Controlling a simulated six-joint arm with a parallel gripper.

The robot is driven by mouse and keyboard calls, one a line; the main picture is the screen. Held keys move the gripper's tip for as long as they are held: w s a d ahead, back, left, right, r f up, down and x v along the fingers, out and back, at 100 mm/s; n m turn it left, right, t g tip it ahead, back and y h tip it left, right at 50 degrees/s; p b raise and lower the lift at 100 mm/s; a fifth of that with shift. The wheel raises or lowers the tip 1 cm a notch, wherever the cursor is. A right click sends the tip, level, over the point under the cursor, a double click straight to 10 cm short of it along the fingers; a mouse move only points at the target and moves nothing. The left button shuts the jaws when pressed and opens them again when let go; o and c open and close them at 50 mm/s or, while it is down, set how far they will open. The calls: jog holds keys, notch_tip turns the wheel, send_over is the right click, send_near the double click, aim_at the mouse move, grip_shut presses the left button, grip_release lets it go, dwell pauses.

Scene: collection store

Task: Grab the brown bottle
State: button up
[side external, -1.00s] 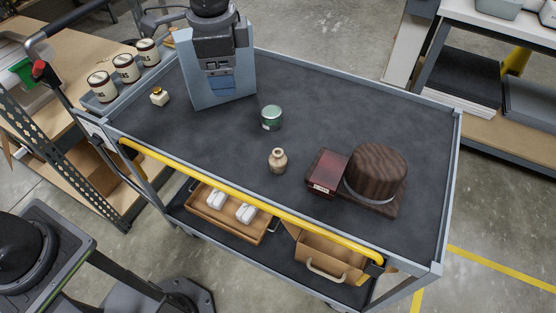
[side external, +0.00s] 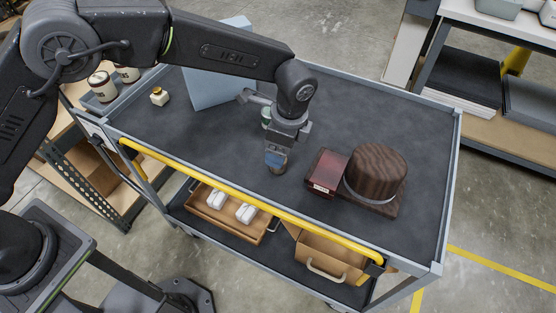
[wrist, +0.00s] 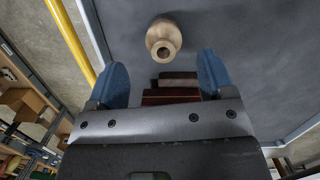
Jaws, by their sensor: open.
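The brown bottle (wrist: 163,40) is small and rounded with a narrow neck, and stands on the dark top of the cart. In the wrist view I look down on its open mouth; it shows just beyond and between the fingertips. In the side view my gripper (side external: 276,158) points down over the bottle's spot and hides most of it. In the wrist view the blue fingers of my gripper (wrist: 161,70) are spread apart with nothing held between them.
A dark red box (side external: 326,171) and a dark wooden block (side external: 376,172) stand right of my gripper. A small cream jar (side external: 159,96) stands at left.

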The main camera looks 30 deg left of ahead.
jog(key=shift+w+a+f, duration=0.1)
jog(key=shift+a+f, duration=0.1)
jog(key=shift+f, duration=0.75)
jog(key=shift+a+f, duration=0.2)
jog(key=shift+f, duration=0.8)
jog(key=shift+w+a+f, duration=0.1)
jog(key=shift+a+f, duration=0.1)
jog(key=shift+f, duration=0.75)
jog(key=shift+c, duration=0.3)
jog(key=c, duration=1)
jog(key=shift+r, duration=0.1)
